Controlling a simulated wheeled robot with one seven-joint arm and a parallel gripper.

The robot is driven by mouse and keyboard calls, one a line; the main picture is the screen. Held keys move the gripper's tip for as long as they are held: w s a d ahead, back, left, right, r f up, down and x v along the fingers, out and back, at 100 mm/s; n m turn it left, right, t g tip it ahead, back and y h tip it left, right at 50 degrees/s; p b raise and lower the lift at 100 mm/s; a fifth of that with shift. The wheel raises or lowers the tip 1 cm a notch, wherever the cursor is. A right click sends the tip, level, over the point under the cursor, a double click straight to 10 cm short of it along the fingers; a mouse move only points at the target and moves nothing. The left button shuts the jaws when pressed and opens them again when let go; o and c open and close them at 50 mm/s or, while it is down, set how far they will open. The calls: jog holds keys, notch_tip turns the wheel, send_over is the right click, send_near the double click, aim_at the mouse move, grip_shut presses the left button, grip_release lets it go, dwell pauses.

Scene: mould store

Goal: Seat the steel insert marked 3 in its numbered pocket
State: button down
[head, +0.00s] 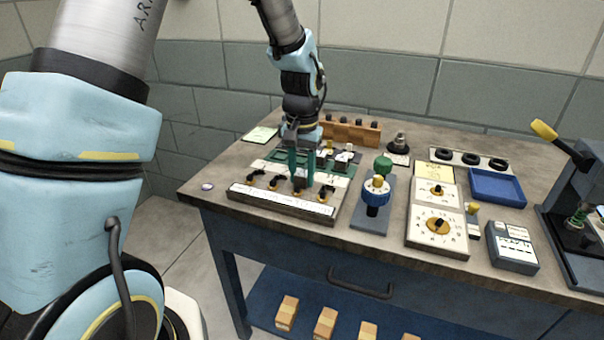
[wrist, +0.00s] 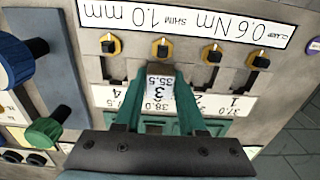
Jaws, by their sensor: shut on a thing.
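The steel insert marked 3 (wrist: 160,86), also labelled 35.5, is between the teal fingers of my gripper (wrist: 160,100), which are shut on it. In the head view my gripper (head: 301,180) points down over the front of the mould plate (head: 285,209). In the wrist view the insert lines up with the pocket place between those numbered 4 and 2, below a yellow-and-black clamp (wrist: 162,49). The insert covers that pocket; I cannot tell how deep it sits. Narrow dark pockets show on both sides. A white strip reads 0.6 Nm, shim 1.0 mm (wrist: 190,22).
A blue-collared driver (head: 376,192) and a green knob (head: 383,163) stand just right of the plate. Dial boards (head: 437,232), a blue tray (head: 497,187) and a yellow-handled press (head: 570,200) are further right. A wooden block rack (head: 350,131) stands behind.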

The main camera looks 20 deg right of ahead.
jog(key=shift+f, duration=0.3)
jog(key=shift+r, duration=0.3)
dwell(0.3)
jog(key=shift+f, duration=0.3)
dwell(2.5)
jog(key=shift+r+p, duration=0.3)
jog(key=shift+p, duration=0.35)
dwell(0.3)
jog(key=shift+c, duration=2.1)
grip_release()
jog(key=shift+o, duration=0.3)
jog(key=o, duration=0.3)
jog(key=shift+o, duration=0.2)
